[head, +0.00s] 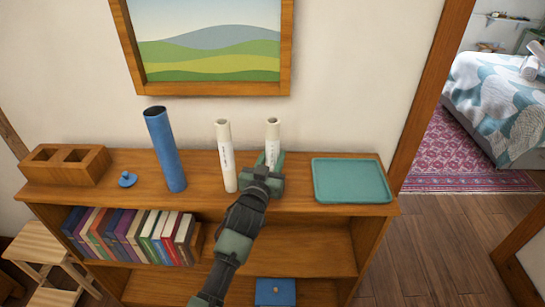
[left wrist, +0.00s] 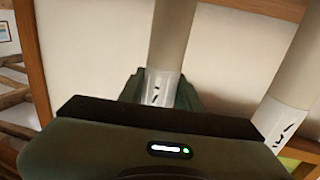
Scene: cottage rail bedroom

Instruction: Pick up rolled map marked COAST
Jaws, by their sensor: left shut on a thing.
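Two cream rolled maps stand upright on the wooden shelf top. The left rolled map (head: 226,160) carries a white label with dark marks that I cannot read. The right rolled map (head: 273,133) is partly hidden by my left gripper (head: 270,163), which is shut on its lower part. In the left wrist view the held map (left wrist: 173,35) rises between the fingers of my left gripper (left wrist: 160,92), with part of its label showing. The other map (left wrist: 292,85) stands apart at the right there. I cannot make out which one reads COAST. My right gripper is not in view.
A teal tray (head: 352,181) lies right of the maps. A blue tube (head: 165,150), a small blue lid (head: 127,180) and a wooden two-hole block (head: 65,166) stand to the left. Books (head: 130,233) fill part of the shelf below. A framed picture (head: 207,89) hangs above.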

